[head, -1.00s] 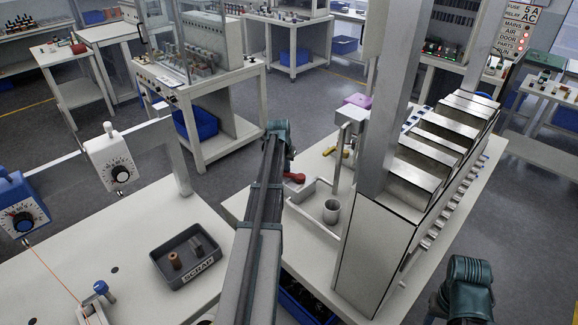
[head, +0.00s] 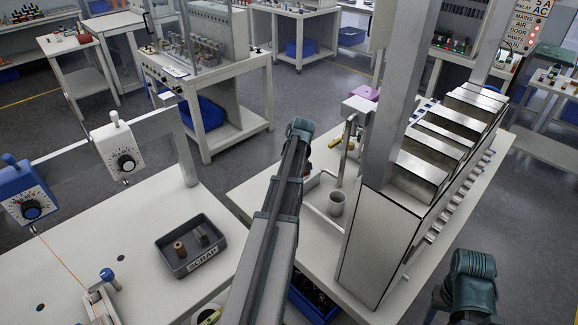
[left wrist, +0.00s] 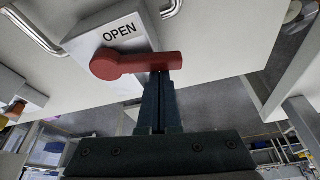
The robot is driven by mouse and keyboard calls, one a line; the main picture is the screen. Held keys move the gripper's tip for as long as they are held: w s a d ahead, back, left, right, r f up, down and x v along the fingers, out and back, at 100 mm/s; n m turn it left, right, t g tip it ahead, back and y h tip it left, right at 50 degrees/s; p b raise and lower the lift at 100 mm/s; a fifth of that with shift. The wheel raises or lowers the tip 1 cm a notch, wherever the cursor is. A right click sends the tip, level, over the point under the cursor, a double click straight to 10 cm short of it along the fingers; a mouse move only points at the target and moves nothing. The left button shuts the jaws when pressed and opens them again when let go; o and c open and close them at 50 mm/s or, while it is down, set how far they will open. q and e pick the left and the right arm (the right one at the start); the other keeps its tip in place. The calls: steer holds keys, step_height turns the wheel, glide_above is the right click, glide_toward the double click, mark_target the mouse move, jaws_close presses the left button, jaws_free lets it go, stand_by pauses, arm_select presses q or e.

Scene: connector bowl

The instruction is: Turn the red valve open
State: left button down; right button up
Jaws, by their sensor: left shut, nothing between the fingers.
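The red valve handle (left wrist: 140,64) is a lever with a round hub at its left and an arm pointing right in the left wrist view. It sits in front of a grey block (left wrist: 150,30) that bears the word OPEN. My left gripper (left wrist: 160,78) is shut and empty. Its fingertips are at the underside of the lever's right part in the picture, touching or very close. In the head view the handle is almost wholly hidden behind my left arm. My right gripper is not in view; only part of my right arm shows at the bottom right.
A grey cup (head: 336,203) stands on the right bench, near the tall metal chute unit (head: 385,230). A dark SCRAP tray (head: 176,262) with small parts lies on the left bench. Metal bar handles (left wrist: 38,32) flank the block in the left wrist view.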

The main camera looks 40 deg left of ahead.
arm_select(q)
steer(key=shift+s+d, duration=0.25)
steer(key=shift+d, duration=0.4)
stand_by(0.5)
steer(key=shift+w+a, duration=0.1)
steer(key=shift+a, duration=0.5)
steer(key=shift+w+a, duration=0.15)
steer(key=shift+a, duration=1.05)
steer(key=w+p+v, duration=0.1)
steer(key=p+v, duration=0.8)
steer(key=shift+s+r, duration=0.3)
steer(key=shift+r, duration=0.2)
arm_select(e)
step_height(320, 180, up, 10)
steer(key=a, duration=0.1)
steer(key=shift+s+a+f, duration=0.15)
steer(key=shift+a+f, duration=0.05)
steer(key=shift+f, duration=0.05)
